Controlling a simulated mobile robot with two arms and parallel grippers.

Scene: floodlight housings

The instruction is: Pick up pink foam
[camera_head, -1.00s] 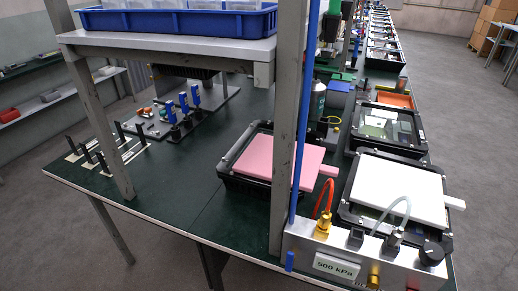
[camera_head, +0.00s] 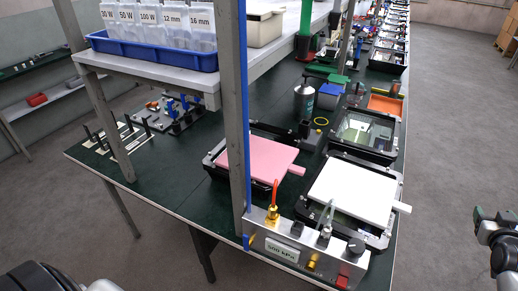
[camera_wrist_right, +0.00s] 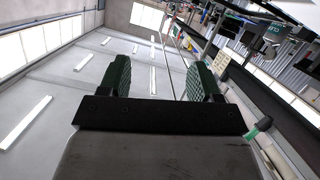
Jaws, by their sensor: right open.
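The pink foam (camera_head: 262,158) is a flat square sheet with a small tab at its right. It lies on a black floodlight housing (camera_head: 214,166) on the green table, partly hidden by a grey post at its left. My right gripper (camera_head: 493,214) is at the right edge of the head view, beyond the table's edge and well away from the foam. In the right wrist view, its two green-padded fingers (camera_wrist_right: 160,78) stand apart with nothing between them. Only dark parts of my left arm show at the bottom left; its gripper is out of frame.
A white sheet (camera_head: 352,187) lies on the housing to the right of the foam. A pressure unit (camera_head: 300,245) with a red hose stands at the table's front. The grey post (camera_head: 234,130) and a raised shelf (camera_head: 165,68) with a blue bin (camera_head: 155,52) stand left.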

